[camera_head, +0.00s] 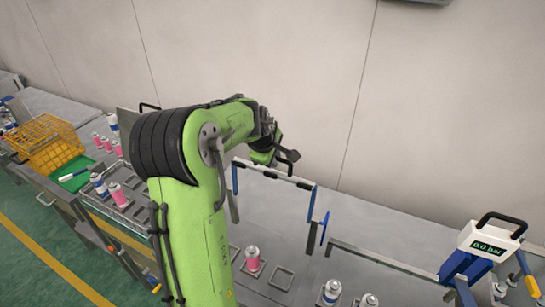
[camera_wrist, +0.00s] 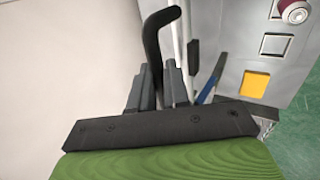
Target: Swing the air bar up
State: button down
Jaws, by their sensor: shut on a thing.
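The air bar (camera_head: 275,174) is a pale bar with black sections, held between blue uprights above the grey bench in the head view. My gripper (camera_head: 287,155) is at the bar, just above and behind its middle. In the wrist view, my gripper (camera_wrist: 158,82) is shut on a black curved handle (camera_wrist: 153,38), which rises between the two dark fingers. A pale bar (camera_wrist: 178,40) runs close beside the handle. The join between handle and bar is hidden by the fingers. My own arm covers part of the bench in the head view.
A press with a "0.0 bar" display (camera_head: 488,245) stands at the right. A yellow basket (camera_head: 48,145) and green tray (camera_head: 75,173) are at the left. The pale wall (camera_head: 300,60) is close behind my gripper.

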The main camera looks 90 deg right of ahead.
jog(key=shift+a+f, duration=0.15)
jog(key=shift+f, duration=0.3)
jog(key=c, duration=1.5)
grip_release()
jog(key=shift+o, duration=1.2)
jog(key=shift+s+d+y, duration=0.1)
jog(key=shift+d+y, duration=0.1)
jog(key=shift+y, duration=0.1)
jog(key=shift+d+f, duration=0.1)
jog(key=shift+d, duration=0.1)
jog(key=shift+d+r, duration=0.1)
jog(key=shift+r, duration=0.1)
jog(key=v, duration=1.5)
jog(key=shift+a+r, duration=0.15)
jog(key=shift+a, duration=0.3)
